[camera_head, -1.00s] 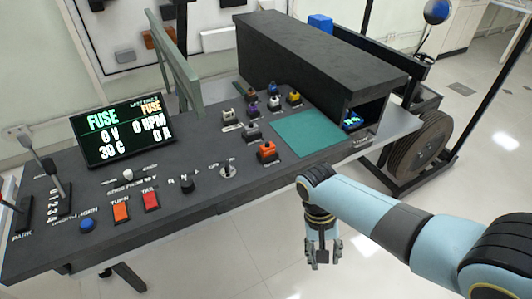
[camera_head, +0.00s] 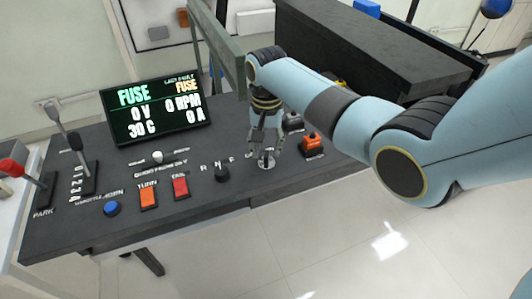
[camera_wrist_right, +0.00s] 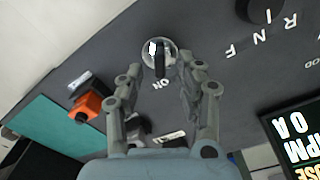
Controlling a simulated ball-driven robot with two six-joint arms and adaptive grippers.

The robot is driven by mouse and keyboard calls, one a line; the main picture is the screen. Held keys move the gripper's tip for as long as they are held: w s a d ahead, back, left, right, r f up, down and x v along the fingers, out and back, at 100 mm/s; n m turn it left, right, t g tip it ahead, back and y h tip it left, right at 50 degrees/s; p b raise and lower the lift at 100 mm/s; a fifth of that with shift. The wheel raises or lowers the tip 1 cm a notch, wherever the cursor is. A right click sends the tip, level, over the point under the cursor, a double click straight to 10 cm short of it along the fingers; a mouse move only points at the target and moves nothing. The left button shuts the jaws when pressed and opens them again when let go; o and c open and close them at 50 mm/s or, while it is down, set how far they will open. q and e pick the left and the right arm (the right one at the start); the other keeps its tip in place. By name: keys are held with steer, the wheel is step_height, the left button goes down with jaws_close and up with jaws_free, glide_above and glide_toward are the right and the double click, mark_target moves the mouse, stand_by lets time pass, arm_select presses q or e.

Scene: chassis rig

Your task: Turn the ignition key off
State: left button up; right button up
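The ignition key (camera_wrist_right: 160,60) is a dark, narrow bar on a round silver switch plate (camera_wrist_right: 148,52). In the wrist view the bar lies nearly upright, its lower end near the "ON" lettering. The silver plate also shows in the head view (camera_head: 267,164) at the console's front edge. My right gripper (camera_wrist_right: 162,72) is open, one finger on each side of the key, with gaps visible. In the head view my right gripper (camera_head: 265,147) points down just over the switch, partly hiding it. My left gripper is not in view.
An orange switch (camera_head: 312,145) stands right of the key. A black rotary knob (camera_head: 222,174), a red button (camera_head: 180,188) and an orange button (camera_head: 148,197) are to its left. The display (camera_head: 155,107) reads FUSE, 0 V, 0 RPM. A green post (camera_head: 218,50) rises behind.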

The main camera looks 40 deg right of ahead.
steer(key=shift+f, duration=1.2)
jaws_close()
